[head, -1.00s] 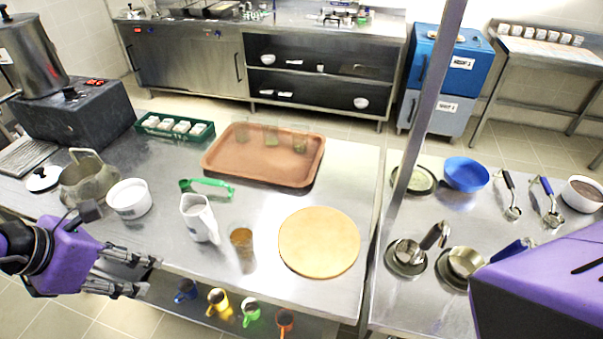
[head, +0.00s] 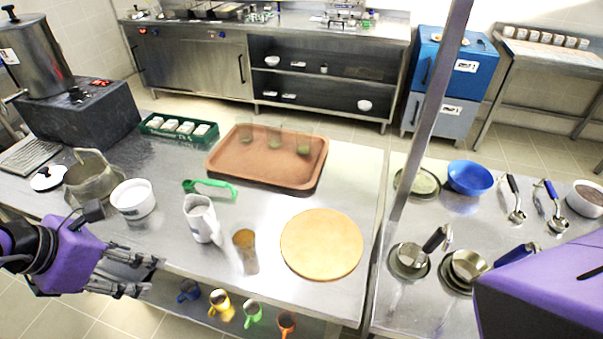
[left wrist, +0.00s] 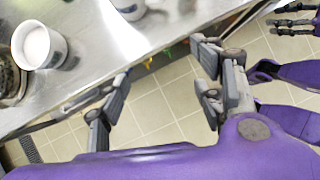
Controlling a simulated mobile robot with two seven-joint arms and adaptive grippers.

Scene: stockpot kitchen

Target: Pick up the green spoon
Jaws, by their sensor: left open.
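The green spoon (head: 211,187) lies on the steel table, behind the white pitcher (head: 201,219) and in front of the brown tray. My left gripper (head: 153,276) is open and empty at the table's front edge, left of and nearer than the spoon. The left wrist view shows its spread fingers (left wrist: 160,78) with floor tiles and the table edge between and beyond them. I do not make out the spoon in that view. Dark fingers, apparently of my right gripper (left wrist: 291,18), show at the top right of the left wrist view; their opening is unclear.
A white bowl (head: 133,199) stands left of the pitcher. An amber cup (head: 244,240) and a round wooden board (head: 321,244) are to its right. The brown tray (head: 228,166) and a green crate (head: 154,132) stand farther back. Several mugs sit on the lower shelf.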

